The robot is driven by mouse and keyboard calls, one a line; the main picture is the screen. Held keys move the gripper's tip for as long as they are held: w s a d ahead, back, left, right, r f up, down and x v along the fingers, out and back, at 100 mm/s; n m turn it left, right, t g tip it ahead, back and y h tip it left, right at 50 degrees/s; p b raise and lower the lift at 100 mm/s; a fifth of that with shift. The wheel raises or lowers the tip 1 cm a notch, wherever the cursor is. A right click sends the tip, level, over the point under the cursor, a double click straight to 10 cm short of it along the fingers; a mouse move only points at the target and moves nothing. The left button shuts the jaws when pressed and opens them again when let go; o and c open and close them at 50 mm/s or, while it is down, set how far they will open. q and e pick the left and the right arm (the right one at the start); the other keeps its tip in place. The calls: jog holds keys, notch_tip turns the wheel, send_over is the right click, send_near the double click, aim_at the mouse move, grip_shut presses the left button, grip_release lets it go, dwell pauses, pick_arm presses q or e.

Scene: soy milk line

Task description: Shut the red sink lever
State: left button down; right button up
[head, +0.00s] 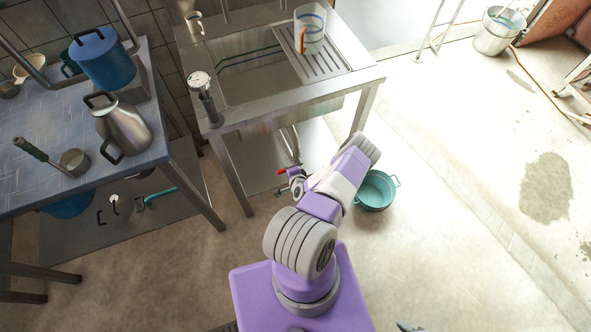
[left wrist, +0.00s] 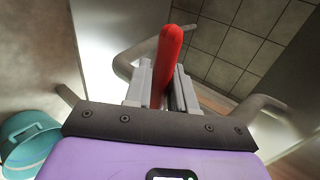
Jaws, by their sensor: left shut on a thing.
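The red sink lever (head: 282,171) shows as a small red bar under the steel sink (head: 262,113) in the head view. In the left wrist view the red lever (left wrist: 170,50) stands up between the two grey fingers. My left gripper (head: 291,178) is shut on it, and its fingers (left wrist: 160,88) sit close on both sides. The lever's lower end is hidden by the fingers and the palm. My left forearm covers part of the space under the sink in the head view. My right gripper is not recognizable in either view.
A teal pot (head: 376,190) stands on the floor right of my arm. It also shows in the left wrist view (left wrist: 28,140). Grey pipes (left wrist: 150,50) curve around the lever. A blue table (head: 60,130) with pots is at the left. The floor at right is mostly clear.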

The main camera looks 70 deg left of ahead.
pick_arm(q)
jog(key=shift+s+r, duration=0.1)
jog(key=shift+s, duration=0.1)
dwell(0.3)
jog(key=c, duration=1.1)
grip_release()
jog(key=shift+w, duration=0.1)
jog(key=p+v, duration=0.2)
jog(key=v, duration=0.5)
jog(key=shift+d+r, duration=0.15)
jog(key=shift+d, duration=0.15)
jog(key=shift+w, duration=0.1)
